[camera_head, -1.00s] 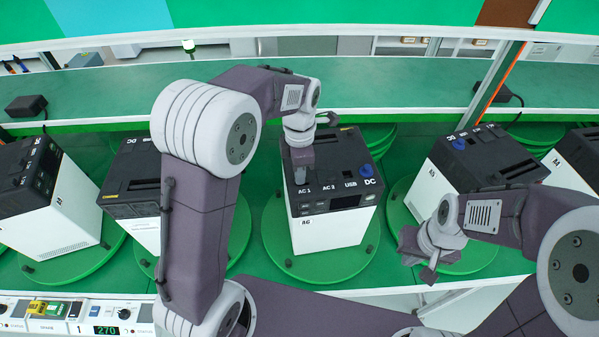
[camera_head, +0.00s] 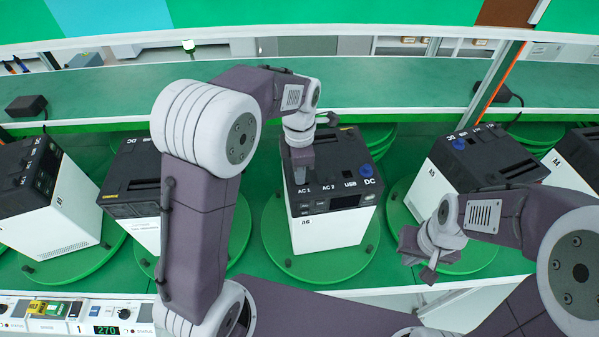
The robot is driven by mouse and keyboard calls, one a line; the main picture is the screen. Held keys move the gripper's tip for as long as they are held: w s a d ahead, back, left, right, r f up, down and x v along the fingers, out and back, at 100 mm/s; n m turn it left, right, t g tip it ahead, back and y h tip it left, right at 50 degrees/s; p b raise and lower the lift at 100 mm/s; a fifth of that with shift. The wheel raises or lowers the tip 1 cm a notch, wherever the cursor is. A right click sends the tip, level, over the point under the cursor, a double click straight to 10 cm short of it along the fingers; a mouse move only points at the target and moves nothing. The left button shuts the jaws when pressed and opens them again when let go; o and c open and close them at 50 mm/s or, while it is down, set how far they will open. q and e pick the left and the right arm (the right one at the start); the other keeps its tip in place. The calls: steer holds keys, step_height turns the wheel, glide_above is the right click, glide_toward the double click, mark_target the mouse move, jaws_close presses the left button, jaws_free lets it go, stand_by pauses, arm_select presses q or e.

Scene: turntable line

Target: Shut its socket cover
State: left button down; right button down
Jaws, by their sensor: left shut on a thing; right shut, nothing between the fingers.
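The power unit marked A6 (camera_head: 331,230) stands on a green turntable (camera_head: 293,266) in the middle, with a white body and a dark top. Its top edge carries the labels AC 1, AC 2, USB and DC. My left gripper (camera_head: 302,170) reaches down onto the top of this unit, just behind the AC 1 label. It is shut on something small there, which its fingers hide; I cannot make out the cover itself. A blue round part shows at the DC socket (camera_head: 366,170). My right gripper (camera_head: 430,272) is shut and empty, to the right of the unit, over the neighbouring turntable's edge.
More units stand on turntables: A5 (camera_head: 455,185) on the right, others at the left (camera_head: 60,215) and behind my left arm (camera_head: 133,208). A black adapter (camera_head: 27,106) lies on the rear shelf. A control panel (camera_head: 75,314) runs along the front left.

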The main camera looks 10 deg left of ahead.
arm_select(q)
steer(key=shift+s, duration=0.1)
steer(key=shift+s+f, duration=0.1)
steer(key=shift+s, duration=0.1)
steer(key=shift+s+d, duration=0.3)
steer(key=shift+s, duration=0.25)
steer(key=c, duration=1.9)
jaws_free()
steer(key=shift+w, duration=0.1)
steer(key=o, duration=0.3)
steer(key=shift+o, duration=0.2)
steer(key=shift+a, duration=0.1)
arm_select(e)
steer(key=shift+s+r, duration=0.1)
steer(key=shift+s, duration=0.4)
